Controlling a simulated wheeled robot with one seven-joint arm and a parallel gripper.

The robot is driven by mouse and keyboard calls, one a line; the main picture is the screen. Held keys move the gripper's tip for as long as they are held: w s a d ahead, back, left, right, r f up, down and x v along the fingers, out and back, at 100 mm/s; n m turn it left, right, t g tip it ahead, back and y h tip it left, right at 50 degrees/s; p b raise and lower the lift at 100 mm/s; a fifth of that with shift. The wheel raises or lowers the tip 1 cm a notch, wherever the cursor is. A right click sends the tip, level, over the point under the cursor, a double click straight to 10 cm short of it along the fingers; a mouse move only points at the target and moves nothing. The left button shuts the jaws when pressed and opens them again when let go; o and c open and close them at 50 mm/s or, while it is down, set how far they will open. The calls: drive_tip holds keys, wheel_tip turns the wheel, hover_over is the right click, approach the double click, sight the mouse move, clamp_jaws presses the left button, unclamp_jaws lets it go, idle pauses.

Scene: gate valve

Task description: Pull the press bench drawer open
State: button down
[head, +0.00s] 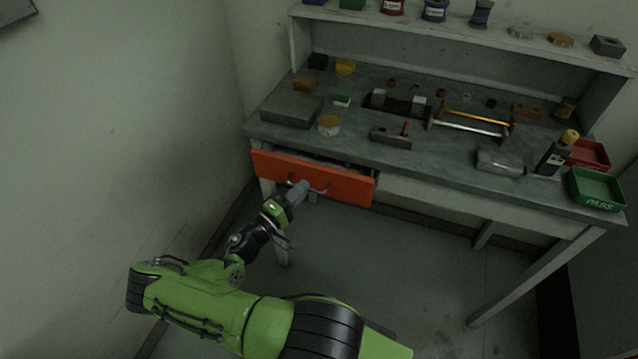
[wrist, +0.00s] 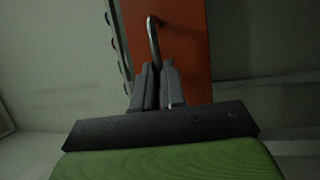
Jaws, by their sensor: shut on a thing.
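The press bench drawer (head: 345,187) has an orange-red front under the left part of the bench, and it stands partly out, with a dark gap showing above its front. Its metal bar handle (head: 322,190) is on the front face. My gripper (head: 302,186) is at the handle, shut on it. In the wrist view the drawer front (wrist: 185,45) stands behind the handle (wrist: 153,40), and my gripper's two grey fingers (wrist: 158,70) close around one end of the handle. The inside of the drawer is mostly hidden.
The grey bench top (head: 350,150) holds a grey block (head: 291,109), several tools and small parts, and a green PASS tray (head: 597,189) at the right. A shelf (head: 450,32) runs along the back. A wall is close at the left. The floor before the bench is clear.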

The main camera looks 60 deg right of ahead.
drive_tip(key=s+a, duration=0.2)
drive_tip(key=a, duration=1.5)
drive_tip(key=shift+s, duration=0.35)
drive_tip(key=c, duration=1.2)
unclamp_jaws()
drive_tip(key=shift+a, duration=0.1)
drive_tip(key=b+v, duration=0.1)
drive_tip(key=v, duration=1.4)
drive_tip(key=shift+w+a, duration=0.15)
drive_tip(key=shift+a, duration=0.2)
